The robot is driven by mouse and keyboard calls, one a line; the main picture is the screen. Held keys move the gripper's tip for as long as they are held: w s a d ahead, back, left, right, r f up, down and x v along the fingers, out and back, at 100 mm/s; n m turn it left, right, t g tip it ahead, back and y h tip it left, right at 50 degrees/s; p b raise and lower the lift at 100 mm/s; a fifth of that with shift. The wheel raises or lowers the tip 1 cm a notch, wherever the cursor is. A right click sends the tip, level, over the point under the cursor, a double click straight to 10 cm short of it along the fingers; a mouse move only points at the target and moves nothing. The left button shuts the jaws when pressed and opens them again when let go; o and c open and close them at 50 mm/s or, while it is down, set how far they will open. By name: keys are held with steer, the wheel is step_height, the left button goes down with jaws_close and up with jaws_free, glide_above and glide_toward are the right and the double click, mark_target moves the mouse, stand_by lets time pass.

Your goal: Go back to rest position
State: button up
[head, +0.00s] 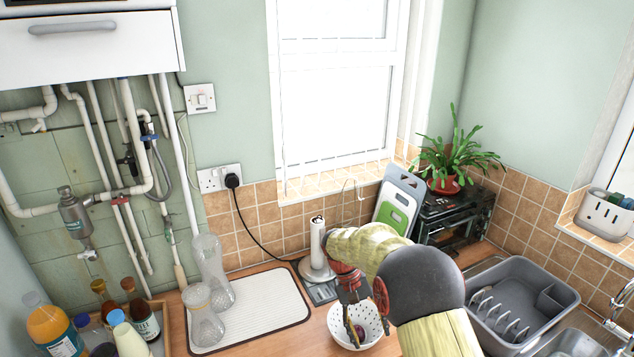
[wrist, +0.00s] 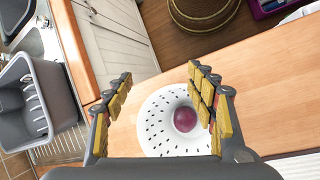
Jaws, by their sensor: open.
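My gripper (head: 363,300) reaches over the counter from the lower right in the head view. In the wrist view my gripper (wrist: 160,100) is open, its yellow-padded fingers spread apart with nothing between them. Beyond the fingers is a white colander (wrist: 157,130) with dark holes, standing on the wooden counter. A round purple-red item (wrist: 185,119) lies in it. In the head view the colander (head: 341,328) is right below my gripper, which partly hides it. I cannot tell the exact height of the gripper above it.
A grey dish rack (head: 522,300) stands by the sink at right. A white drying mat (head: 250,306) with glass vases (head: 212,270) is at left, near a bottle crate (head: 168,330). A paper-towel holder (head: 317,250) and cutting boards (head: 398,205) stand behind the gripper.

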steer(key=shift+w+a+f, duration=0.2)
steer(key=shift+w+f, duration=0.05)
steer(key=s+d+r+t+y+b, duration=0.1)
steer(key=s+r+t+b, duration=0.1)
steer(key=s+r, duration=0.3)
steer(key=s+d+r+t+y+b, duration=0.1)
steer(key=s+d+r+t+b, duration=0.1)
steer(key=s, duration=1.2)
steer(key=s+d+r+t+y+b, duration=0.1)
steer(key=s+r+t+y+b, duration=0.1)
steer(key=s+r+t, duration=0.3)
steer(key=s+r+b, duration=0.1)
steer(key=s+r, duration=0.3)
steer(key=s, duration=0.1)
steer(key=shift+d+m+b, duration=0.3)
steer(key=shift+d+b, duration=0.05)
steer(key=shift+d, duration=0.05)
steer(key=shift+r, duration=0.1)
steer(key=shift+c, duration=1.2)
